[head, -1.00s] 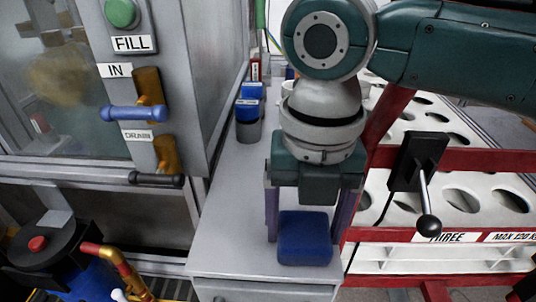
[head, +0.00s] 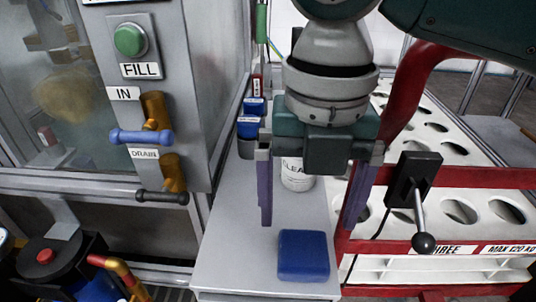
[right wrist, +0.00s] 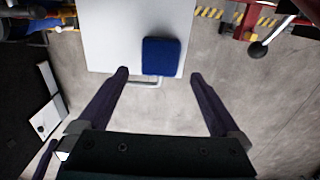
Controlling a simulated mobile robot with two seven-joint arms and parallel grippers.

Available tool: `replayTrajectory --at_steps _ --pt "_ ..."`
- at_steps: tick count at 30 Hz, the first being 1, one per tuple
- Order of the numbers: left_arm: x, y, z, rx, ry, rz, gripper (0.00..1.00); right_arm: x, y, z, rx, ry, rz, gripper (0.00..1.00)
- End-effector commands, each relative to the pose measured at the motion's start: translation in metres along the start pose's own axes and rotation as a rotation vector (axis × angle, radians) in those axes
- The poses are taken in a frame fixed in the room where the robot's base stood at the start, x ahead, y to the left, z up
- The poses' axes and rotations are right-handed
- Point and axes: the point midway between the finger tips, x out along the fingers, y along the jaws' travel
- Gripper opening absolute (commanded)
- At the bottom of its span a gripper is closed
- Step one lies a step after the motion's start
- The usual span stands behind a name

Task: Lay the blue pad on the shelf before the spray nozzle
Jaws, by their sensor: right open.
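The blue pad (head: 303,255) lies flat on the front part of a grey cabinet top (head: 228,262). My right gripper (head: 308,223) is open and empty above and behind the pad, with its two purple fingers spread wider than the pad. In the right wrist view the pad (right wrist: 161,57) lies just beyond and between the fingertips (right wrist: 160,73), apart from both. I cannot make out a spray nozzle or tell which surface is the shelf. My left gripper is not in view.
A white tub (head: 297,178) and blue-topped containers (head: 249,124) stand farther back on the cabinet top. At the left is a grey machine with a green FILL button (head: 129,40) and a blue handle (head: 140,137). At the right is a red-framed rack (head: 470,177) with a black lever (head: 414,180).

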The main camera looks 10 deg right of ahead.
Motion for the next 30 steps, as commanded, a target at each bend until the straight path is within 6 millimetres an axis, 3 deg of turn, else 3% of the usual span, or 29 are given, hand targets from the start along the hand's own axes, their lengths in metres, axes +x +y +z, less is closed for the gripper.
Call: replayTrajectory --at_steps 1,3,9,15,19,23,25,28,30 --pt "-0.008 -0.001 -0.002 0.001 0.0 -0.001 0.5 -0.016 0.0 0.001 -0.001 -0.004 0.002 1.0" --pt "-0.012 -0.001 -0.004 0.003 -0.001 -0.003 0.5 -0.029 0.0 0.001 0.0 -0.002 0.0 1.0" --pt "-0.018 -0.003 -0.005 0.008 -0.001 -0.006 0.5 -0.051 0.0 0.0 0.0 0.0 0.0 1.0" --pt "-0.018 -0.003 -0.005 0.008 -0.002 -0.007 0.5 -0.052 0.001 -0.002 0.007 0.002 0.003 1.0" --pt "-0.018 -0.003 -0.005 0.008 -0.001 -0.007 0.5 -0.039 0.013 -0.019 0.106 0.017 0.057 1.0" --pt "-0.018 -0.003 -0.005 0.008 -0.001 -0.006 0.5 -0.018 0.034 -0.054 0.409 0.064 0.186 1.0" --pt "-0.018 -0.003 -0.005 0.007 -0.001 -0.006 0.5 -0.01 0.041 -0.072 0.656 0.103 0.264 1.0" --pt "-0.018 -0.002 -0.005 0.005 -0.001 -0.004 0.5 -0.001 0.037 -0.089 1.058 0.165 0.349 1.0" --pt "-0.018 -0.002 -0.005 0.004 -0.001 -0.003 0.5 0.005 0.024 -0.098 1.365 0.202 0.387 1.0"
